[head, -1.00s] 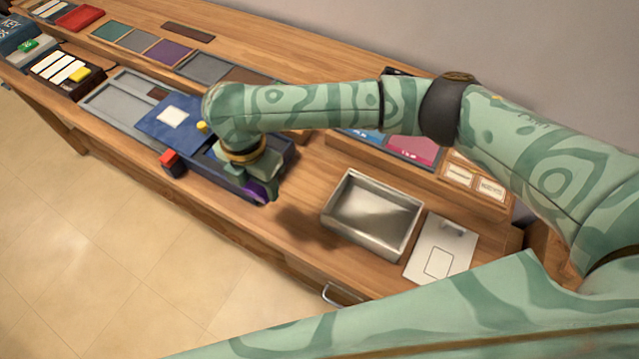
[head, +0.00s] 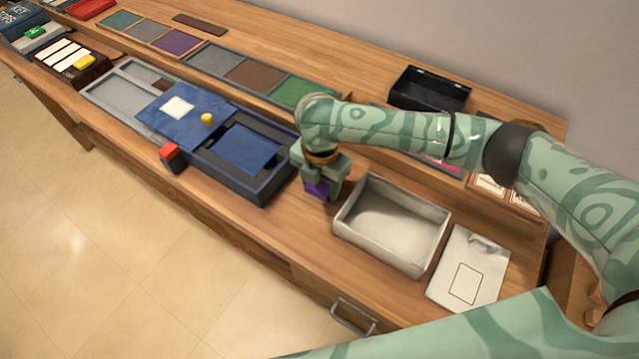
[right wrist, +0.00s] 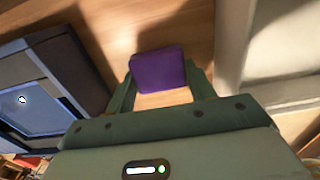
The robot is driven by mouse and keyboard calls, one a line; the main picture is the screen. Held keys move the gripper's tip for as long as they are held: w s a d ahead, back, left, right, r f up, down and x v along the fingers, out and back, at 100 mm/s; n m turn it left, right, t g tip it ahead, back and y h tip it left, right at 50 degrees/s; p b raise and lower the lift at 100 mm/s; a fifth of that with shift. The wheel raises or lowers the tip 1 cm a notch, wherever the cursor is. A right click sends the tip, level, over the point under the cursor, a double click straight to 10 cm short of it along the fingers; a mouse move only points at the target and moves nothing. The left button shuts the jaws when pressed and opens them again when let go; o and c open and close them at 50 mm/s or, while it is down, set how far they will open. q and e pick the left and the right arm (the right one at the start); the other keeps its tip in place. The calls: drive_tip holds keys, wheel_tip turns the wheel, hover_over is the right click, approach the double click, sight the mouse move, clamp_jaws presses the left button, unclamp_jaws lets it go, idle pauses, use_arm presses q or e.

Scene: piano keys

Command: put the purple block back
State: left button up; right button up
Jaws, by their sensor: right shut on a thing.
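My right gripper (head: 319,188) is shut on the purple block (head: 316,190). In the head view it is over the wooden counter, between the dark blue box and the metal tray. In the right wrist view the purple block (right wrist: 158,70) sits between the fingers, with wood beyond it. A purple square (head: 178,43) shows in a row of coloured panels at the back left of the counter. My left gripper is not seen.
The metal tray (head: 343,226) is close on the right, then a white plate (head: 486,268). A black open bin (head: 430,84) stands at the back.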

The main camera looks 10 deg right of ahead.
sight(320, 186)
drive_tip(key=shift+s+r, duration=0.1)
drive_tip(key=o, duration=1)
drive_tip(key=shift+c, duration=0.2)
wheel_tip(320, 186, up, 12)
drive_tip(key=p, duration=0.5)
drive_tip(key=shift+p, duration=0.35)
